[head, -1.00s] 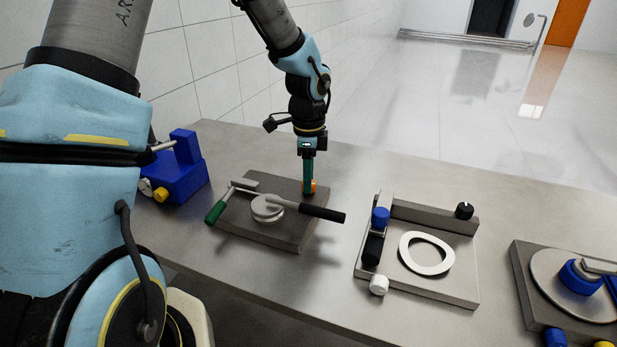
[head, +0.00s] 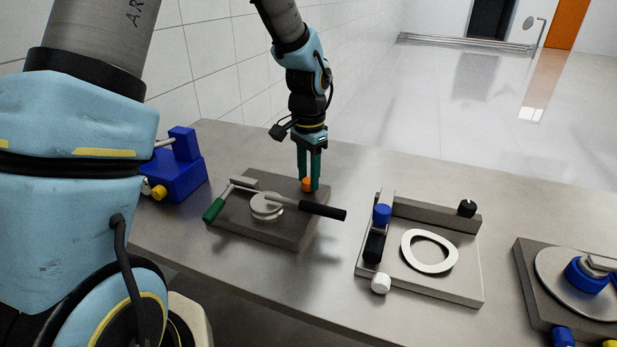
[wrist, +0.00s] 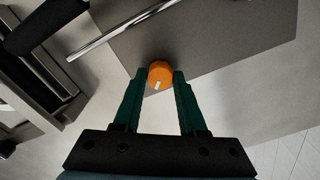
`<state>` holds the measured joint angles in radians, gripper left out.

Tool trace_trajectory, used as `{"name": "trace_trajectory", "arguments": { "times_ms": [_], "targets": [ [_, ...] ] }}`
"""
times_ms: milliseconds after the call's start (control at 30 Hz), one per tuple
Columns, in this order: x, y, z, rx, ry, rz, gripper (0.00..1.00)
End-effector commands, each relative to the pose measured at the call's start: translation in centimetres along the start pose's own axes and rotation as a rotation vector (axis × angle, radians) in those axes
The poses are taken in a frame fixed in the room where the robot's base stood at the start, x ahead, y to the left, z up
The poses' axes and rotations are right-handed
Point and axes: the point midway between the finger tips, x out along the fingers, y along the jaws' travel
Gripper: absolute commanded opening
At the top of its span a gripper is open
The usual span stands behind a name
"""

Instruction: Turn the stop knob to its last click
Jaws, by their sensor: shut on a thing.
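The stop knob is a small orange round knob (head: 308,184) at the back right corner of a dark grey plate (head: 236,224). In the wrist view the orange knob (wrist: 160,74) shows a white mark on its near side. My gripper (head: 309,186) points down at the knob, and its green fingers are shut on the knob's two sides. In the wrist view the fingertips (wrist: 159,76) flank it left and right. On the same plate are a round silver disc stack (head: 266,206), a black-handled lever (head: 322,211) and a green-handled lever (head: 215,209).
A blue device with a yellow knob (head: 178,167) stands at the left. A fixture with a white ring (head: 429,267), blue, black and white knobs stands to the right. A turntable device (head: 583,270) is at the far right. Bare table lies between the fixtures.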

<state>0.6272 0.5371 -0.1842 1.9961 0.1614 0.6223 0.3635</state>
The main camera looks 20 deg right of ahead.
Motion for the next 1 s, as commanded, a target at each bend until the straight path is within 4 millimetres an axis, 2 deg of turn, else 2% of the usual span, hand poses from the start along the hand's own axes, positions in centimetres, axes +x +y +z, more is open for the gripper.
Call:
{"name": "trace_trajectory", "arguments": {
  "times_ms": [600,1000],
  "targets": [
    [-0.09,0.02,-0.11,-0.561,0.003,-0.001,0.0],
    [-0.11,0.04,-0.13,-0.766,0.003,-0.001,0.0]
  ]
}}
